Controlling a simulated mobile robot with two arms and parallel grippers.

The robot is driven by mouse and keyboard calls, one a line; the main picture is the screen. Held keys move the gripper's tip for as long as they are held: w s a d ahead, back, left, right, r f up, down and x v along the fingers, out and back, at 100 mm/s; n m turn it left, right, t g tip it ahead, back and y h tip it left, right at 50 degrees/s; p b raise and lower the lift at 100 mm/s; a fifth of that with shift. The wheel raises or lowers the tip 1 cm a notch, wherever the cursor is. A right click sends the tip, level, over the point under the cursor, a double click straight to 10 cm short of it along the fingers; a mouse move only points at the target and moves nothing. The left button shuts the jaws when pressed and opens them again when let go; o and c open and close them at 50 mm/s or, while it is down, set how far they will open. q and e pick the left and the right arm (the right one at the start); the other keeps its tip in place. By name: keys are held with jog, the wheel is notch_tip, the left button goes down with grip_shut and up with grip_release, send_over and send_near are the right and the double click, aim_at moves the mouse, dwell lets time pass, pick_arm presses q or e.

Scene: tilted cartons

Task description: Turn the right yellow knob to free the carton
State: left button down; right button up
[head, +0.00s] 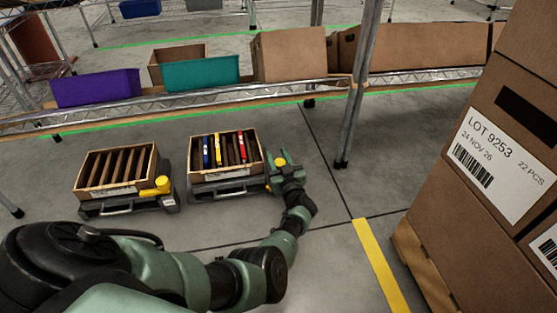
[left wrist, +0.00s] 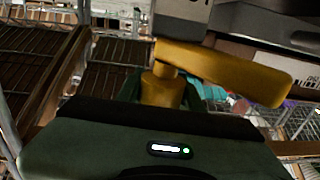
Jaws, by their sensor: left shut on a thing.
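The right carton (head: 226,181) is a wooden box of upright slats with blue, yellow and red pieces among them. It sits tilted on a grey base with the right yellow knob (head: 281,162) at its right side. My left gripper (head: 284,174) is shut on that knob. In the left wrist view the knob (left wrist: 162,90) shows as a round stem at my gripper, with a long yellow lever pointing right. The left carton (head: 117,189) has plain brown slats and its own yellow knob (head: 160,185). My right gripper is out of view.
A wire shelf (head: 130,117) behind carries a purple bin (head: 95,88), a teal bin (head: 202,74) and cardboard boxes (head: 290,54). A metal post (head: 358,90) stands right of the gripper. Stacked labelled boxes (head: 450,185) fill the right side. Floor around a yellow line (head: 379,265) is clear.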

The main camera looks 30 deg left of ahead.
pick_arm(q)
jog(key=shift+a+r+n+g+y, duration=0.2)
jog(key=shift+n+g+y, duration=0.1)
jog(key=shift+g, duration=0.1)
jog(key=c, duration=0.9)
grip_release()
jog(key=shift+f, duration=0.15)
jog(key=shift+d, duration=0.15)
